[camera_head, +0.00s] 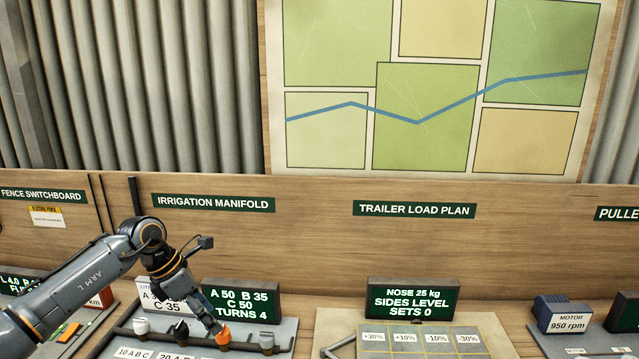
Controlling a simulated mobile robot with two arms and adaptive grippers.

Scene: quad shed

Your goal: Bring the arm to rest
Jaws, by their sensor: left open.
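My left arm (78,277) reaches in from the left over the irrigation manifold bench. My left gripper (216,324) points down and to the right, with its fingertips at the orange knob (223,337). It is open; whether the fingers touch the knob I cannot tell. A white knob (141,325) and a dark knob (181,330) stand to the left of it, and a grey knob (267,340) to the right. My right gripper is not in view.
The manifold display (240,301) stands just behind the gripper, beside a white card (150,298) partly covered by my arm. The trailer load plan board (420,338) and its display (412,298) are to the right. A motor (562,315) stands at the far right.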

